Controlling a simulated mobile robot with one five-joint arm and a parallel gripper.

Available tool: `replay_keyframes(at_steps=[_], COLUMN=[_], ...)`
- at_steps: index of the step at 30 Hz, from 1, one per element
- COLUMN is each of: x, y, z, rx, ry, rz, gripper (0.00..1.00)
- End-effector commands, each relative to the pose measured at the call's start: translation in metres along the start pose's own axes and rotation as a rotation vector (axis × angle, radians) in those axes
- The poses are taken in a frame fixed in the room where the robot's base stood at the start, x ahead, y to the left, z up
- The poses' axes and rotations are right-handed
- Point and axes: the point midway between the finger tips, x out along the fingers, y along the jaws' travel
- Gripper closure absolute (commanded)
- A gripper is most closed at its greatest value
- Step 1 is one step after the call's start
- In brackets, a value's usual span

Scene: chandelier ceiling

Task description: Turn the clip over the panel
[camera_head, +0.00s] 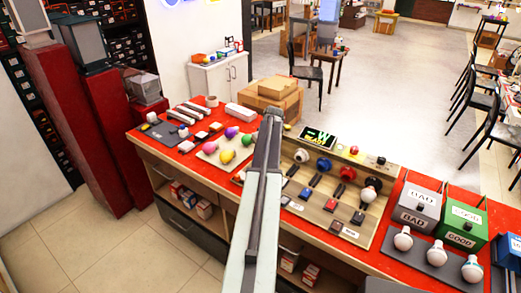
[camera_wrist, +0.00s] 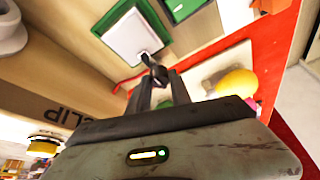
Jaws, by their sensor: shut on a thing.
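In the wrist view a white panel (camera_wrist: 132,32) with a green edge is set on a pale wooden board. A small dark clip (camera_wrist: 150,60) stands at the panel's lower corner. My gripper (camera_wrist: 157,77) reaches up to this corner, with its fingers shut on the clip. The fingers hide part of the clip. The word CLIP is printed on the board at the left. In the head view my arm reaches to the back edge of the wooden board, and my gripper (camera_head: 271,115) is seen only from behind; the clip and panel are hidden there.
The wooden board (camera_head: 384,208) carries several knobs and switches and a green-lit display (camera_head: 318,138). Coloured egg-like things lie on a pale tray (camera_head: 208,152) to the left. Cardboard boxes (camera_head: 272,95) are behind. BAD and GOOD boxes (camera_head: 418,207) with bulbs stand right.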

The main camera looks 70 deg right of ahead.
Motion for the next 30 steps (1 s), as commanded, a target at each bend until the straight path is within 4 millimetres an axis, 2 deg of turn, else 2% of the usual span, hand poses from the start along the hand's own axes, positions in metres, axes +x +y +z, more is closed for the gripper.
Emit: replay_keyframes(at_steps=[1, 3, 14, 17, 27, 30], x=[-0.001, -0.001, -0.004, -0.015, -0.076, -0.082], y=[0.003, 0.003, 0.001, 0.001, 0.002, 0.003], z=[0.004, 0.003, 0.001, 0.000, 0.000, 0.002], rx=[0.001, 0.001, 0.001, 0.001, 0.002, 0.001], ry=[-0.007, -0.006, -0.002, -0.002, -0.003, -0.003], rz=[0.006, 0.005, 0.003, 0.003, 0.003, 0.003], gripper=[0.67, 0.53, 0.53, 0.53, 0.53, 0.53])
